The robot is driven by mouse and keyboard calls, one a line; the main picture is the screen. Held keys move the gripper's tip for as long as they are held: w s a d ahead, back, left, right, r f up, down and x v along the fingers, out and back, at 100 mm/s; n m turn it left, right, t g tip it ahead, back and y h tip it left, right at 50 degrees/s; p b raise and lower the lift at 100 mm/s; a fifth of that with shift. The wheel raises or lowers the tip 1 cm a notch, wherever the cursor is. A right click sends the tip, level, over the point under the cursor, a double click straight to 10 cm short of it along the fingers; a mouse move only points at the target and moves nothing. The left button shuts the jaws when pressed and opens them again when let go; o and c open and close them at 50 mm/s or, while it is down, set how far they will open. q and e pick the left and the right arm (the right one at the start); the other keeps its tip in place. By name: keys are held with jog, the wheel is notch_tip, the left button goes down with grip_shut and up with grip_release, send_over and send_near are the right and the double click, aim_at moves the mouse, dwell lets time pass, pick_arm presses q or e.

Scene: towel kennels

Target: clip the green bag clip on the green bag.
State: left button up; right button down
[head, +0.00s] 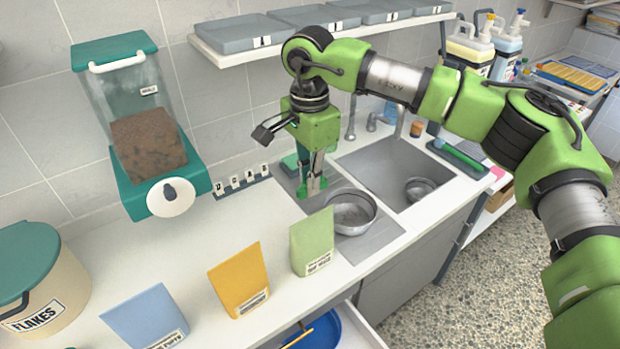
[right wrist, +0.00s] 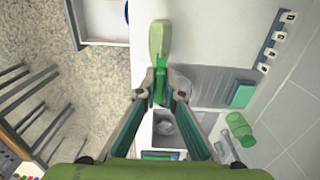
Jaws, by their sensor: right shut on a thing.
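The green bag (head: 312,242) stands upright on the counter, a pale green packet with a white label low on its front. It also shows from above in the right wrist view (right wrist: 159,38). My right gripper (head: 313,188) points down behind the bag, near the steel bowl. In the right wrist view its fingers (right wrist: 160,92) are closed on a darker green piece, the green bag clip (right wrist: 160,78). In the head view the clip is small and hard to tell from the green finger pads. There the fingertips show apart from the bag. My left gripper is not in view.
A steel bowl (head: 352,212) stands right of the bag, by the sink (head: 385,165). A yellow bag (head: 240,280) and a blue bag (head: 146,318) stand to the left. A kibble dispenser (head: 150,130) hangs on the wall. An open drawer with a blue bowl (head: 322,330) lies below.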

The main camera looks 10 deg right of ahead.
jog(key=shift+f+b, duration=0.8)
jog(key=shift+f, duration=0.95)
jog(key=shift+f+b, duration=1.1)
jog(key=shift+f, duration=0.55)
jog(key=shift+r, duration=0.1)
jog(key=shift+f+b, duration=1.05)
jog(key=shift+b, duration=0.5)
dwell(0.6)
dwell(0.3)
jog(key=c, duration=2.1)
grip_release()
